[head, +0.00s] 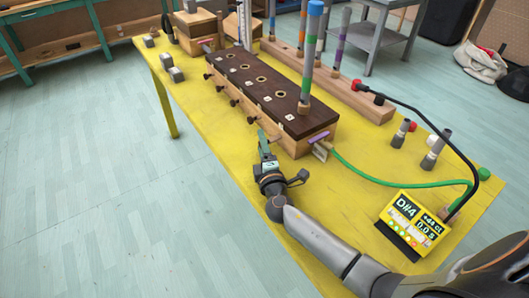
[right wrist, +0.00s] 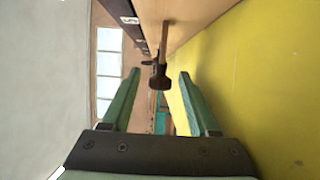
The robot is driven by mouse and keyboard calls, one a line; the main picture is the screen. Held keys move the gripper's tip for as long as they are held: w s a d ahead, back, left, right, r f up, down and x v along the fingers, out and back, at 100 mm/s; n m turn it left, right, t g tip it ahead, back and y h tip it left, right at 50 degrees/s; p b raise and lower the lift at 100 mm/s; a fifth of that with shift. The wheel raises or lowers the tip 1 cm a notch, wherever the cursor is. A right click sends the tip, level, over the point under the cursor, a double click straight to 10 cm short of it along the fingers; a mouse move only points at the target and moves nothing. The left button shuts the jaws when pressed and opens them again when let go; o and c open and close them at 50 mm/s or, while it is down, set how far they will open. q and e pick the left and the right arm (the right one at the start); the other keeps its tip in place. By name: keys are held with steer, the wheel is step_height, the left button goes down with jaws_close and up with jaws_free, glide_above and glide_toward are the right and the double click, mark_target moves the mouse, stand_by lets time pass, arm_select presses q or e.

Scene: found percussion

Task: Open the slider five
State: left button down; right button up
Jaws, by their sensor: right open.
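A long wooden box (head: 302,143) with a dark top stands on the yellow table, with slider knobs along its near left side. Slider five (right wrist: 159,77) is a dark knob on a thin wooden rod, below the plate marked 5 (right wrist: 129,20). My right gripper (head: 264,140) is beside the near end of that side. In the right wrist view its green fingers are apart, with the knob between them in the picture. I cannot tell whether the knob is within the fingers or just beyond them; no contact shows. My left gripper is not in view.
The yellow table (head: 350,213) bears a yellow display unit (head: 411,222) to the right of my right arm. A green hose (head: 380,181) runs from the box's near end. A wooden rail (head: 345,89) with upright tubes stands behind. Small grey blocks (head: 176,74) lie at far left.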

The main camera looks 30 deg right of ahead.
steer(key=v, duration=1.1)
steer(key=shift+s+a+f+b, duration=0.1)
steer(key=shift+s+b, duration=0.05)
steer(key=shift+b, duration=0.15)
steer(key=shift+s, duration=0.3)
steer(key=shift+s+a, duration=0.1)
steer(key=shift+s, duration=0.05)
